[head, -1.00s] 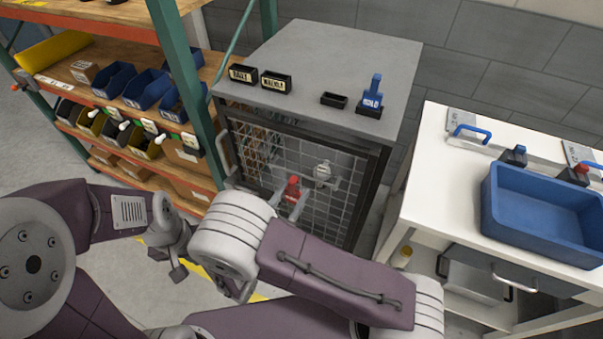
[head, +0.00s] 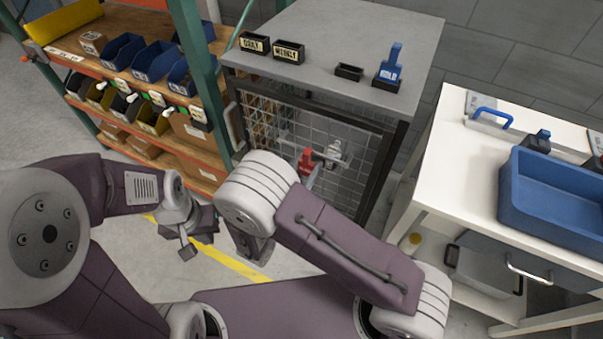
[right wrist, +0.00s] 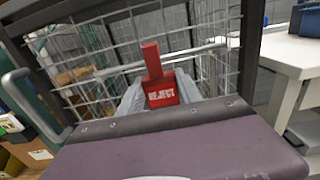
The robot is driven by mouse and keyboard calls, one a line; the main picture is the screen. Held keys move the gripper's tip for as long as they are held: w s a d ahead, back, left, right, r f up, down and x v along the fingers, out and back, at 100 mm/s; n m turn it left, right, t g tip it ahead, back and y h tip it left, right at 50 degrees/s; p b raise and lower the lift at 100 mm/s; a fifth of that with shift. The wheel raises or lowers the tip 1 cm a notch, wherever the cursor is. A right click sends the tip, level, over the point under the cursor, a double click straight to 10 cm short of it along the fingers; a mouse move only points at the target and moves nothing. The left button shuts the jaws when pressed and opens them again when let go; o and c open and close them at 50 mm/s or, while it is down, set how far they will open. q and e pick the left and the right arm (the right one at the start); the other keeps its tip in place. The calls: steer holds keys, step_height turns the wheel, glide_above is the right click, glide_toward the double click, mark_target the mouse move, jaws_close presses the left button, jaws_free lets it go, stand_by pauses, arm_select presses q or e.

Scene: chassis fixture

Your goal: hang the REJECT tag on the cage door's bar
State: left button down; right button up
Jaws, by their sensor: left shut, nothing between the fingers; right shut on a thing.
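The red REJECT tag (right wrist: 161,93) is upright between the fingers of my right gripper (right wrist: 160,98), which is shut on it. The cage door's bar (right wrist: 120,69) runs across the mesh, and the tag's narrow upper part overlaps it in the right wrist view. I cannot tell whether tag and bar touch. In the head view the tag (head: 306,158) shows red in front of the cage door (head: 350,185), with the right gripper (head: 308,178) partly hidden behind my arm. My left gripper (head: 187,250) is shut and empty, low at left, away from the cage.
On the cage top (head: 330,35) stand DAILY (head: 254,43) and WEEKLY (head: 289,51) boxes, an empty black holder (head: 349,72) and a blue HOLD tag (head: 390,66). A white table (head: 440,165) with a blue bin (head: 555,195) is at right. Shelving (head: 185,155) stands left.

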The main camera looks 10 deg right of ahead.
steer(key=shift+w+d+f+b, duration=0.3)
steer(key=shift+w+d, duration=0.1)
steer(key=shift+w, duration=0.15)
steer(key=shift+w+d+f+b, duration=0.25)
steer(key=shift+w+d, duration=0.1)
steer(key=shift+w, duration=0.2)
steer(key=o, duration=1.2)
